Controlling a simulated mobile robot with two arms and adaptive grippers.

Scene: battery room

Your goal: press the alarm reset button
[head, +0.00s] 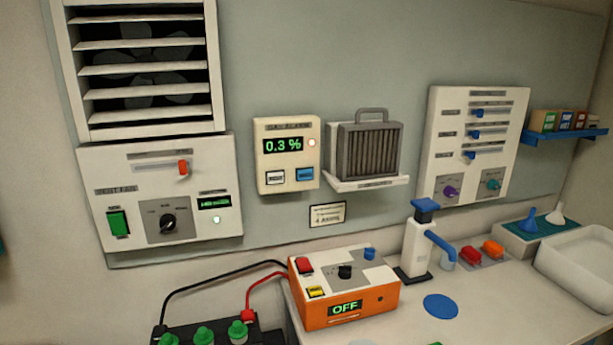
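A cream alarm box (259,150) hangs on the grey wall panel, left of the middle in the head view. Its display (283,145) reads 0.3 % in green. A small pale reddish lamp (311,142) sits to the right of the display. Below are two buttons side by side: a white one (275,177) with a dark border on the left and a blue one (305,174) on the right. Their lettering is too small to tell which is the reset. Neither of my grippers is in view, and nothing covers the box.
A vent control panel (140,205) under a louvre (147,45) is left of the box. A grey finned unit (368,150) on a shelf is right of it. Below stand an orange charger (358,311) reading OFF and a white dispenser (416,248) on the bench (480,315).

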